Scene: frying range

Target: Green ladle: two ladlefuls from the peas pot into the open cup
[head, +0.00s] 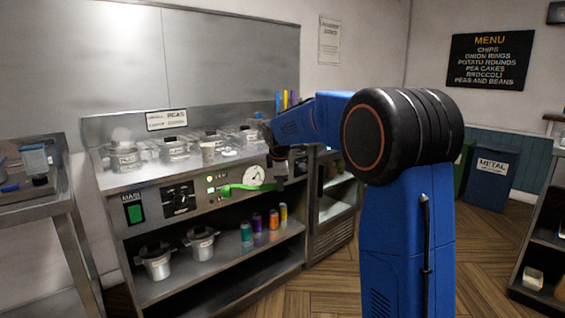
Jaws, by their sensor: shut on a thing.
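The green ladle (245,188) is held roughly level in front of the range's control panel, below the worktop edge. My gripper (281,182) is shut on its right end; the fingers are small and partly dark here. A pale cup (208,151) stands on the worktop near the front edge, to the left of and above the ladle. Several metal pots stand in a row behind and beside it, one at the left (123,157) and another (174,149) nearer the cup. A sign reading PEAS (166,119) hangs on the back panel above them. The pots' contents cannot be made out.
The control panel has a dial (254,175) and a green main switch (134,212). The lower shelf holds two pots (155,262) and several coloured containers (257,222). Upright coloured things (285,99) stand behind my arm. A side table (45,205) is at left.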

